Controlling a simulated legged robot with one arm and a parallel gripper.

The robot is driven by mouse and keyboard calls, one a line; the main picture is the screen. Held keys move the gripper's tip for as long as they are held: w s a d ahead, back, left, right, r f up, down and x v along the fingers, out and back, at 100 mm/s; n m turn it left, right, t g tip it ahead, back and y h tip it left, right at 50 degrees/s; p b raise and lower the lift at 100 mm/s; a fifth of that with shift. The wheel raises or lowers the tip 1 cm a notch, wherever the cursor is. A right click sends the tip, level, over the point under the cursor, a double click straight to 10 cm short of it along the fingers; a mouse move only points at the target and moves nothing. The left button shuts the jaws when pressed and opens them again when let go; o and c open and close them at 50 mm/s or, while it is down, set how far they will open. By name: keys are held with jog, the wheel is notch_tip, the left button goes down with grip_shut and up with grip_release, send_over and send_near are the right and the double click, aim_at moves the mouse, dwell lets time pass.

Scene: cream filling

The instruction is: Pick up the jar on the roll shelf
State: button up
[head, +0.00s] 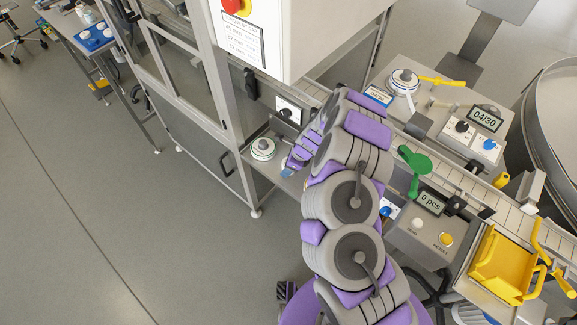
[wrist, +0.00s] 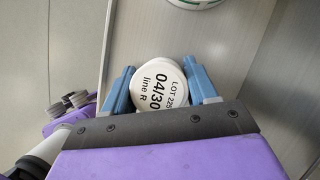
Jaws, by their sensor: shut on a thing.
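In the wrist view, a jar (wrist: 160,90) with a white lid marked "04/30" and "line R" sits between the two blue fingers of my gripper (wrist: 159,67). The fingers are shut on it, one on each side. Below it is the grey shelf (wrist: 130,50); I cannot tell whether the jar touches it. In the head view, my gripper (head: 294,161) is low over the right part of the shelf (head: 270,177), beside the machine. The held jar is not clearly visible there, hidden by my gripper and arm.
The machine cabinet (head: 232,125) rises behind. A conveyor (head: 470,183), control boxes and a yellow tray (head: 503,265) are on the right.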

jog(key=c, duration=0.4)
jog(key=shift+r, duration=0.15)
jog(key=shift+c, duration=0.2)
jog(key=shift+r, duration=0.25)
jog(key=r, duration=0.1)
jog(key=r+p, duration=0.2)
jog(key=shift+s+d+r, duration=0.1)
jog(key=shift+s, duration=0.2)
jog(key=s+d+p, duration=0.1)
jog(key=s, duration=0.4)
jog(key=s+d+p, duration=0.1)
jog(key=s, duration=0.4)
jog(key=s+d+r+p, duration=0.1)
jog(key=s, duration=0.3)
jog(key=shift+s+d, duration=0.4)
